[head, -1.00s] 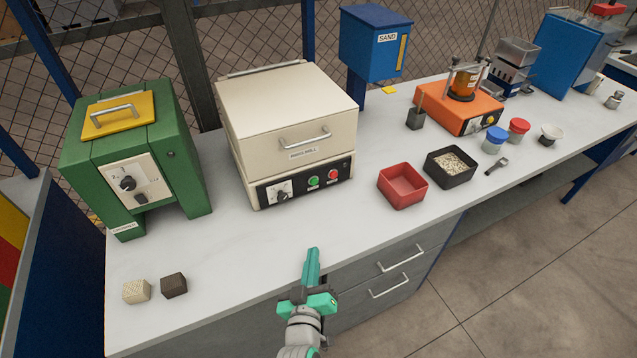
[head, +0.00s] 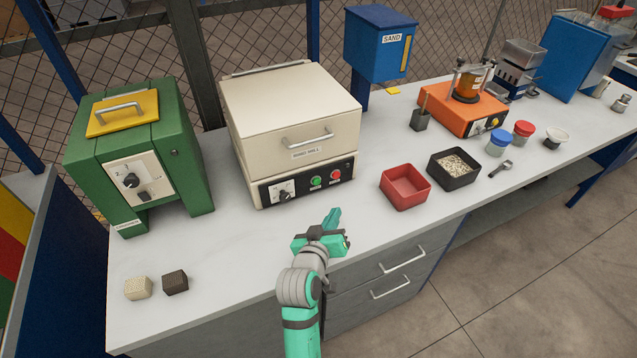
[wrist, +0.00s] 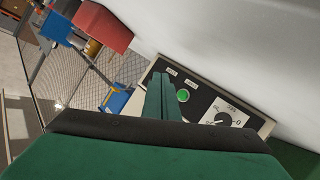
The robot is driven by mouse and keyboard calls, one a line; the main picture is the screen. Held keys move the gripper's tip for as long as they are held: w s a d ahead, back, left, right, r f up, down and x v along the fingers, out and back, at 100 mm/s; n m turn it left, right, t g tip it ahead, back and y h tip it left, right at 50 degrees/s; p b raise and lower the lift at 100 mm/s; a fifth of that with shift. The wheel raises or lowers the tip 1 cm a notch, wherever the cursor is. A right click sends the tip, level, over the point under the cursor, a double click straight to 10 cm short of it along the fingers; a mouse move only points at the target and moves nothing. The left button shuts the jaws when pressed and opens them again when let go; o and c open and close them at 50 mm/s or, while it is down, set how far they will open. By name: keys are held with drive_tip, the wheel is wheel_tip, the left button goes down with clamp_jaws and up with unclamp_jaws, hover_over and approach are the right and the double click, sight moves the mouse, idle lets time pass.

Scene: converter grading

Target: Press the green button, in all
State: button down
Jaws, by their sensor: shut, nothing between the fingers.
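The green button (head: 316,181) sits on the black front panel of the cream ring mill (head: 290,118), between a dial on its left and a red button (head: 336,175) on its right. My gripper (head: 334,216) is shut and empty, over the front of the bench, a short way in front of the panel and apart from it. In the wrist view the closed fingers (wrist: 161,100) point at the panel, with the green button (wrist: 183,96) just right of the tips. The red button is hidden there, apparently behind the fingers.
A red tray (head: 405,187) and a black tray of pale grains (head: 454,168) stand right of the mill. A green machine (head: 140,160) stands left, with two small blocks (head: 155,284) in front. The bench front before the mill is clear.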

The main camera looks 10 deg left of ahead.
sight(316, 182)
drive_tip(key=shift+w+a, duration=0.85)
drive_tip(key=shift+w, duration=0.35)
drive_tip(key=shift+w+a, duration=0.8)
drive_tip(key=shift+w, duration=0.45)
drive_tip(key=shift+w+a, duration=0.85)
drive_tip(key=shift+w, duration=0.35)
drive_tip(key=shift+w, duration=0.1)
drive_tip(key=shift+w+a, duration=0.2)
drive_tip(key=shift+w, duration=0.05)
drive_tip(key=shift+w+a, duration=0.25)
drive_tip(key=shift+w, duration=0.2)
drive_tip(key=shift+s, duration=0.15)
idle(0.6)
drive_tip(key=shift+s+d, duration=0.45)
drive_tip(key=shift+s, duration=0.25)
